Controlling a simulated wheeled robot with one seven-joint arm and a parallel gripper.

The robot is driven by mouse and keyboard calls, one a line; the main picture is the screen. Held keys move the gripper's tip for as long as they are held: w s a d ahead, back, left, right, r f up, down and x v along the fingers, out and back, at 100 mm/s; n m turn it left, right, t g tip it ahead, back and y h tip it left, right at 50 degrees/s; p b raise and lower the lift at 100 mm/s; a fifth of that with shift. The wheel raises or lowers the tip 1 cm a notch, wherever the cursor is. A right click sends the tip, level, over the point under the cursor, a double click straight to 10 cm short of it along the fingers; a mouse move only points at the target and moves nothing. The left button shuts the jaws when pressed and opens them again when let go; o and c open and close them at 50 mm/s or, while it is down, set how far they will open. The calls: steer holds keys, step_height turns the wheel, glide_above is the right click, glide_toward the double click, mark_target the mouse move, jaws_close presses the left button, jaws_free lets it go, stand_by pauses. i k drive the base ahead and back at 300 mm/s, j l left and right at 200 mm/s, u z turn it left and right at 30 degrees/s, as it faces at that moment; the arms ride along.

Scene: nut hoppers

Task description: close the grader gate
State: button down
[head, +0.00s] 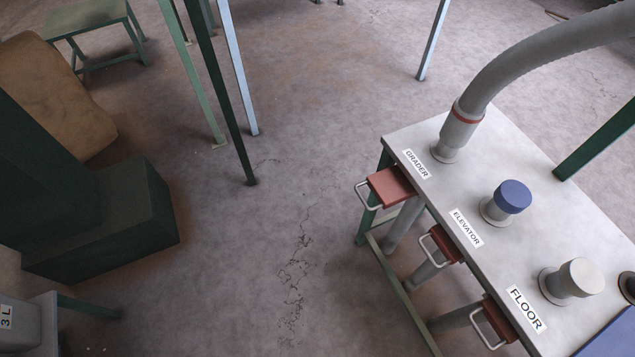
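The grader gate (388,186) is a red-brown slide plate with a metal loop handle (367,197), under the table edge below the GRADER label (415,163). Its plate sticks out farther from the table (520,190) than the other two gates. A grey hose with a red band (460,125) is joined to the port above it. The elevator gate (447,244) and the floor gate (497,322) sit mostly in under the edge, with their handles showing. My gripper is not in view.
A blue-capped port (512,197) and a pale-capped port (578,278) stand on the table. Green and pale posts (226,90) stand on the floor. A dark green block (135,215) and a brown sack (50,90) are at left. The floor (260,280) left of the table is clear.

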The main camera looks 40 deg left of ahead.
mark_target(390, 185)
steer(key=u, duration=0.8)
steer(key=i+l+u, duration=0.1)
steer(key=i+u, duration=0.25)
steer(key=i+l+u, duration=0.15)
steer(key=u, duration=0.2)
